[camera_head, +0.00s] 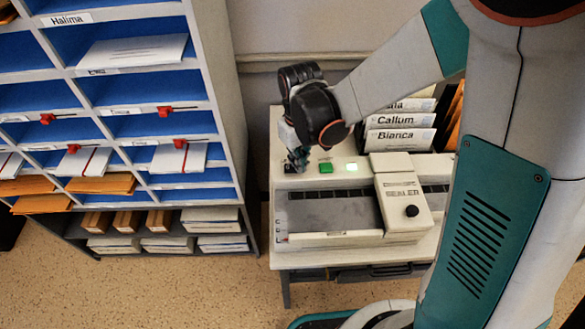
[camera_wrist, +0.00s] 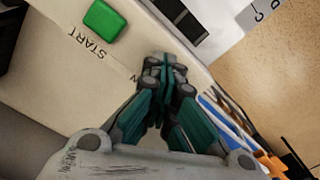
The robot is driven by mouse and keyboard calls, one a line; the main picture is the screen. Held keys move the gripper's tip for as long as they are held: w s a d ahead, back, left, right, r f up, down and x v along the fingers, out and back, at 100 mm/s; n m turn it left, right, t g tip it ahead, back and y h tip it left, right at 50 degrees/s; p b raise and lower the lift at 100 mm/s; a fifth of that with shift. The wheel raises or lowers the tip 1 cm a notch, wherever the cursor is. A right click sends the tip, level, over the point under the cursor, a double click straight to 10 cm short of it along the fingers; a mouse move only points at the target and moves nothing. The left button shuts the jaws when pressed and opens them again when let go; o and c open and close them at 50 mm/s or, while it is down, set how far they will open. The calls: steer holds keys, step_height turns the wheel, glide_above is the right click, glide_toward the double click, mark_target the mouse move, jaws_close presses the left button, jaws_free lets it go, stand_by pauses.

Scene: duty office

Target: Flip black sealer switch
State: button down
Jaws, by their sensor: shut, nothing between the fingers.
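The sealer (camera_head: 335,222) is a cream machine on a small table. A green START button (camera_head: 326,168) is on its back panel and also shows in the wrist view (camera_wrist: 104,20). A lit pale-green lamp (camera_head: 351,168) is to the button's right. My gripper (camera_head: 297,163) points down at the left end of this panel, left of the button. In the wrist view its teal fingers (camera_wrist: 166,68) are closed together with nothing between them. They cover the panel beside a partly hidden printed label. No black switch is clearly visible there; the fingers may hide it. I cannot tell whether they touch the panel.
A carriage with a round black knob (camera_head: 411,211) sits on the sealer's right side. Name-labelled envelopes (camera_head: 400,135) stand behind it. A blue-backed pigeonhole shelf (camera_head: 120,110) with mail stands at left. Speckled floor (camera_head: 150,290) is clear in front.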

steer(key=shift+r+p, duration=2.45)
steer(key=shift+r, duration=1.05)
steer(key=shift+w+d+r, duration=0.1)
steer(key=w+d+r+m+t+p, duration=0.25)
steer(key=d+r, duration=0.25)
steer(key=r, duration=0.5)
steer(key=s+d+r+m+t+b, duration=0.1)
steer(key=s+d+r+t, duration=0.1)
steer(key=s, duration=0.5)
steer(key=s+d+r+m+t+b, duration=0.1)
steer(key=s+d+r+m+t, duration=0.1)
steer(key=s+d, duration=0.5)
steer(key=shift+s+r+t+b, duration=0.35)
steer(key=shift+s+r+b, duration=0.05)
steer(key=shift+s+r, duration=0.45)
